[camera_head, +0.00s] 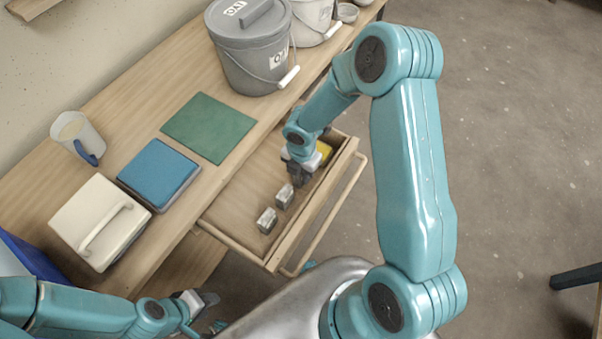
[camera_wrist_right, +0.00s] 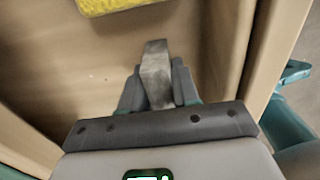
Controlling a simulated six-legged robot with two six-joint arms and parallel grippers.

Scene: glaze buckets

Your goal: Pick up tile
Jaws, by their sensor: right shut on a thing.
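My right gripper (camera_head: 300,175) reaches down into the open drawer (camera_head: 232,212). In the right wrist view the gripper (camera_wrist_right: 157,92) is shut on a grey metallic piece (camera_wrist_right: 156,62) that stands up between its fingers. I cannot tell for sure whether this piece is the tile. Two small grey metallic blocks (camera_head: 266,220) lie in the drawer beside the gripper. A blue square slab (camera_head: 158,172) lies on the bench. My left gripper (camera_head: 205,305) is low at the bottom left, below the bench, with its fingers too small to judge.
A yellow sponge-like block (camera_head: 325,150) lies at the drawer's back end; it also shows in the right wrist view (camera_wrist_right: 110,5). A green mat (camera_head: 208,127), grey bucket (camera_head: 250,50), cream lidded box (camera_head: 98,222) and jug (camera_head: 78,135) stand on the bench. The drawer handle (camera_head: 330,218) juts out.

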